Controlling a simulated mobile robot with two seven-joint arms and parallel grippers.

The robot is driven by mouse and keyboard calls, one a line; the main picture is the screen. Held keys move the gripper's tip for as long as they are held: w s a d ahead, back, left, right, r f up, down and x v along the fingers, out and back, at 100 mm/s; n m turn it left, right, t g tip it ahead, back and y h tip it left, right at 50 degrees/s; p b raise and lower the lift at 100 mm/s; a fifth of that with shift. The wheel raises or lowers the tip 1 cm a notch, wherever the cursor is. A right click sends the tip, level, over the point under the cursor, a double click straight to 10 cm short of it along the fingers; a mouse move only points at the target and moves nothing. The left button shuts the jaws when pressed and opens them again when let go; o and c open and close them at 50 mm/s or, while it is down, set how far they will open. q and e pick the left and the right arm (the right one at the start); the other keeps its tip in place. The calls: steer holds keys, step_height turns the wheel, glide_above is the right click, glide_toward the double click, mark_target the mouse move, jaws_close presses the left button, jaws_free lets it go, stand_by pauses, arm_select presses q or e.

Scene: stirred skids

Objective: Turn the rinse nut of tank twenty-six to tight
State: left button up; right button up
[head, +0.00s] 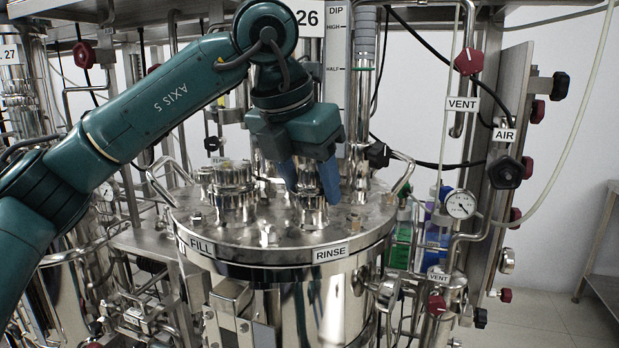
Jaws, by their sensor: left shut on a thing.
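Tank twenty-six (306,268) stands in the middle of the head view, a steel vessel with a round lid. The "26" sign (307,18) is above it. The "RINSE" label (330,252) is on the lid's front edge. Behind that label, the rinse nut (311,207) is a shiny steel fitting on the lid. My left gripper (312,195) points down from above, with its blue fingers on either side of the nut, shut on it. The fingers hide part of the nut, so how tight it sits cannot be told. My right gripper is out of view.
The fill port (233,190) stands left on the lid, behind the "FILL" label (202,246). A dip gauge (338,65) rises behind my gripper. Pipes, a pressure gauge (460,204) and red-knobbed valves crowd the right. Open floor lies at the far right.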

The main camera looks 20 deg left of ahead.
arm_select(q)
steer(key=shift+r+m+h, duration=0.1)
steer(key=shift+m+h, duration=0.3)
steer(key=shift+m, duration=0.6)
steer(key=shift+w+a+m+g+h+p, duration=0.1)
steer(key=shift+m+g+h+p, duration=0.35)
steer(key=shift+m+p, duration=0.7)
steer(key=shift+w+a+m+g+h+p, duration=0.1)
steer(key=shift+m+g+h+p, duration=0.35)
steer(key=shift+m, duration=1.2)
steer(key=shift+m+p, duration=0.4)
steer(key=shift+m, duration=0.2)
steer(key=shift+g, duration=0.3)
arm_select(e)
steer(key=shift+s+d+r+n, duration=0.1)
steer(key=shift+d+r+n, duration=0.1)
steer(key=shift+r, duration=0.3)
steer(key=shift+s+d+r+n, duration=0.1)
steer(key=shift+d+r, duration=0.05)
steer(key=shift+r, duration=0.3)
arm_select(q)
steer(key=shift+m+p, duration=0.3)
steer(key=shift+m, duration=0.3)
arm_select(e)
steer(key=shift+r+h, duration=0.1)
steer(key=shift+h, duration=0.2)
arm_select(q)
steer(key=o, duration=1)
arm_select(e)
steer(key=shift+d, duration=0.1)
